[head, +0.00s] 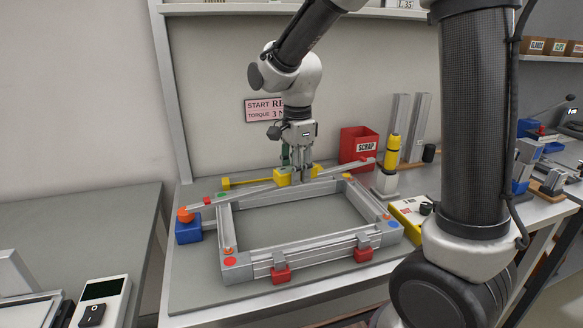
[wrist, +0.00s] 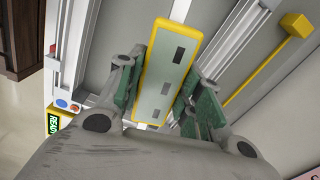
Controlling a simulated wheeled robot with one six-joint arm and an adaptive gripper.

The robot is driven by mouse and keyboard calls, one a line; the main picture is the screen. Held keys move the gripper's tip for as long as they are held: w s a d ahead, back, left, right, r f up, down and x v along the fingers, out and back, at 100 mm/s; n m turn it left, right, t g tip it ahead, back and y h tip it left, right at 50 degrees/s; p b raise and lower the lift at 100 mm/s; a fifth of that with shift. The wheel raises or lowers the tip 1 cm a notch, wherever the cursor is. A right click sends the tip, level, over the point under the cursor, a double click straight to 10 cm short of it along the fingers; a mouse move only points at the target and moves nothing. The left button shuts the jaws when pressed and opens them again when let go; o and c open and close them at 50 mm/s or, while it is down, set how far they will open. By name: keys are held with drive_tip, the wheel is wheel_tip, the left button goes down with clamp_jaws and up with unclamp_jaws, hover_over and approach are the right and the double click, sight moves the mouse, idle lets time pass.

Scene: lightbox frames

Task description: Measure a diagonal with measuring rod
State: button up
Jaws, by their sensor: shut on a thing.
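The measuring rod (head: 241,194) is a long silver bar with a yellow housing (head: 283,178) near its middle. It runs slantwise across the far side of the aluminium frame (head: 300,248), with an orange tip (head: 185,215) at its left end. That tip is at a blue block (head: 188,232); I cannot tell if they touch. My gripper (head: 300,178) is shut on the housing. In the wrist view the yellow-rimmed housing (wrist: 167,75) with dark windows sits between my green finger pads (wrist: 160,100). Coloured dots mark the frame's corners, including an orange one (head: 230,261) at near left.
Two red clamps (head: 281,274) sit on the frame's near side. A yellow bar (head: 247,182) with a block end lies behind the rod. A red scrap bin (head: 359,145), a yellow-topped tool (head: 391,155) and a yellow box (head: 410,211) stand to the right. The frame's middle is clear.

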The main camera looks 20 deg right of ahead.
drive_tip(key=n, duration=0.1)
drive_tip(key=s+d+n, duration=0.1)
drive_tip(key=n, duration=0.1)
drive_tip(key=shift+s+f, duration=0.2)
drive_tip(key=shift+n, duration=0.7)
drive_tip(key=shift+f, duration=0.1)
drive_tip(key=shift+f, duration=3.25)
drive_tip(key=o, duration=1.3)
drive_tip(key=shift+r, duration=0.1)
